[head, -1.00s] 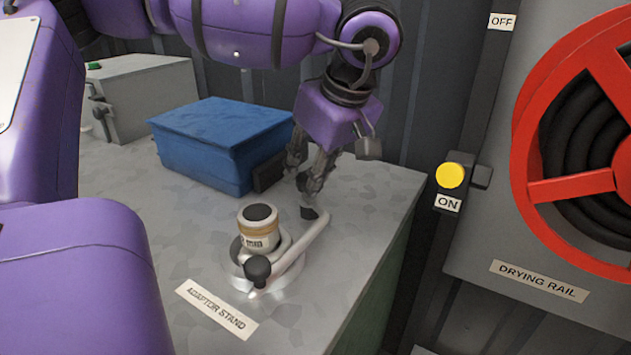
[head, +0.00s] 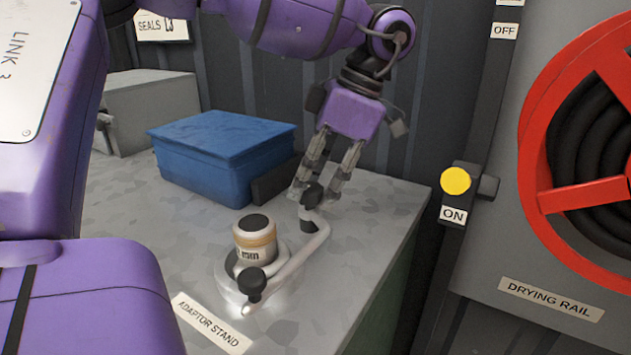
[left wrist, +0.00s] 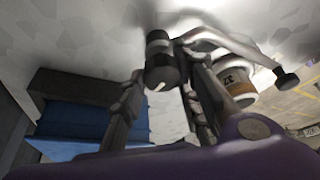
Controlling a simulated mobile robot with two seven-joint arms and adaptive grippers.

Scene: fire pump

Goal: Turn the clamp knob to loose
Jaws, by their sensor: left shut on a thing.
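The adaptor stand (head: 233,300) is a pale round base on the bench with a grey bent arm (head: 300,262) along its right side. A cream adaptor with a tan band and black top (head: 254,240) sits upright in it. It also shows in the left wrist view (left wrist: 240,82). A black knob (head: 312,196) stands at the arm's far end; in the left wrist view this knob (left wrist: 160,66) has a white mark. My left gripper (head: 316,192) points down with its fingers on either side of that knob, shut on it. A second black knob (head: 252,282) is at the arm's near end.
A blue bin (head: 222,150) stands behind, left of the gripper, with a dark block (head: 274,180) beside it. A red hose reel (head: 585,195) and yellow switch knob (head: 455,180) are on the right-hand panel. The front bench around the label (head: 212,323) is clear.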

